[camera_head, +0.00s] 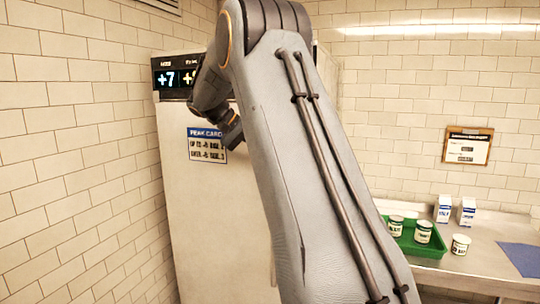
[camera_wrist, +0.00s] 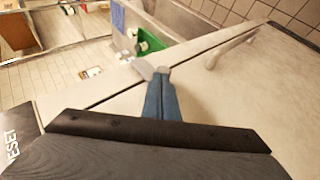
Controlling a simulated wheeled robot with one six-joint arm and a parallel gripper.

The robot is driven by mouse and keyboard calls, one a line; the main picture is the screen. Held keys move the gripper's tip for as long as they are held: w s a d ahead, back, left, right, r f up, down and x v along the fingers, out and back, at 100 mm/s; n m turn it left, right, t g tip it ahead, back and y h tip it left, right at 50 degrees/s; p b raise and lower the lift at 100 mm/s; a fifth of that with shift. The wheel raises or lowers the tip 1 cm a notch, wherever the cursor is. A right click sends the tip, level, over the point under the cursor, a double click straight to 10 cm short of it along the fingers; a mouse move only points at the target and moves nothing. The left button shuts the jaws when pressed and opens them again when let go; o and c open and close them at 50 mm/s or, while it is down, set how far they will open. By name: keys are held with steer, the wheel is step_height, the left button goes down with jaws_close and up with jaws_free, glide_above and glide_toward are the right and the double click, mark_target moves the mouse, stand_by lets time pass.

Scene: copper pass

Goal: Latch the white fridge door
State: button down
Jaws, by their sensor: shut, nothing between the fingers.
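The white fridge (camera_head: 200,210) stands at the back left in the head view, with a lit display (camera_head: 178,79) on top and a blue-headed card (camera_head: 207,145) on its front. My arm hides its right side. In the wrist view the pale fridge door (camera_wrist: 240,95) fills the right, with a dark seam along its far edge and a pale handle-like bar (camera_wrist: 230,46) near it. My gripper (camera_wrist: 155,71) is shut and empty, its blue fingers pointing across the door face toward the seam. I cannot tell whether they touch it or whether the door is latched.
A steel counter (camera_head: 475,266) at the right holds a green tray (camera_head: 427,250) with tins, a loose tin (camera_head: 460,244), two cartons (camera_head: 443,208) and a blue cloth (camera_head: 522,258). A tiled wall (camera_head: 65,150) runs close along the fridge's left.

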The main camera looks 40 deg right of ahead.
steer(key=w+b+v, duration=0.1)
steer(key=b+v, duration=0.1)
steer(key=v, duration=1)
steer(key=shift+a+f, duration=0.25)
steer(key=s+a+f+n+t+y, duration=0.25)
steer(key=s+a+f, duration=0.2)
steer(key=f, duration=0.65)
steer(key=s+a+f+n+t+y, duration=0.1)
steer(key=s+a+f+n+y, duration=0.4)
steer(key=f, duration=0.6)
steer(key=s+a+f+y, duration=0.1)
steer(key=s+a+f, duration=0.4)
steer(key=s, duration=0.4)
steer(key=s+a+f+t+y, duration=0.1)
steer(key=s+a+f, duration=0.4)
steer(key=s+f, duration=0.3)
steer(key=shift+s+f+n+b, duration=0.25)
steer(key=shift+s+n+b, duration=0.15)
steer(key=shift+s, duration=0.2)
steer(key=shift+t, duration=0.25)
